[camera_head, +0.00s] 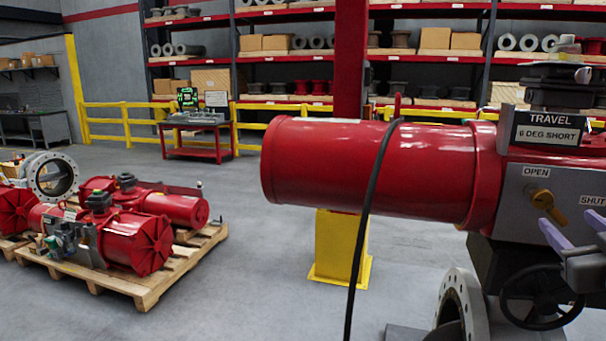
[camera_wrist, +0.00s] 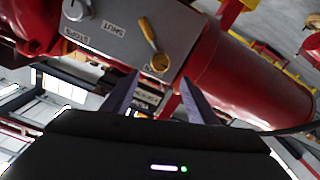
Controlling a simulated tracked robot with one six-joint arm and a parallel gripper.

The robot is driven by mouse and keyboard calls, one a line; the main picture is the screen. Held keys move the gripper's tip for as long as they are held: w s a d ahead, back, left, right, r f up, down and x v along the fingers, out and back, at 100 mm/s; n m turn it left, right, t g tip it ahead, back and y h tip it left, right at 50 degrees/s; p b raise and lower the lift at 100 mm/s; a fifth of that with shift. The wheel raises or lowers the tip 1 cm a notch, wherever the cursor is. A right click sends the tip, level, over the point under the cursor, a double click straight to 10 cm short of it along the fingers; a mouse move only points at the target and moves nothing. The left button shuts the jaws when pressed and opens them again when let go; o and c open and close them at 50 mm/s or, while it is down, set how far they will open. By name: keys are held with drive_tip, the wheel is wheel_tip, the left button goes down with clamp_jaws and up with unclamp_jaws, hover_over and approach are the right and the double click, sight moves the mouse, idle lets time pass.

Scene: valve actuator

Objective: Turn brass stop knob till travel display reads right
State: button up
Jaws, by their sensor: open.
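The brass stop knob (camera_head: 548,203), with a bar-shaped handle, sits below the OPEN label on the grey face of the valve actuator. It also shows in the wrist view (camera_wrist: 160,62), its handle slanting toward the SHUT label. The travel display (camera_head: 548,132) appears to read "6 DEG SHORT"; the first digit is hard to make out. My gripper (camera_head: 569,218), with purple fingers, is open and empty at the right edge, close to the knob and apart from it. In the wrist view, the knob lies just beyond and between my fingertips (camera_wrist: 160,78).
The red actuator cylinder (camera_head: 375,168) extends left, with a black cable (camera_head: 368,210) hanging over it. A handwheel (camera_head: 542,297) is below. Another, silver knob (camera_wrist: 75,10) is on the grey face. A pallet (camera_head: 150,288) of red actuators stands left; floor between is clear.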

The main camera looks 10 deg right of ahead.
sight(545, 201)
drive_tip(key=x, duration=1.3)
drive_tip(key=shift+c, duration=0.4)
drive_tip(key=c, duration=1)
drive_tip(key=shift+n, duration=0.5)
drive_tip(key=o, duration=1.1)
drive_tip(key=shift+s+a, duration=0.1)
drive_tip(key=shift+s, duration=0.05)
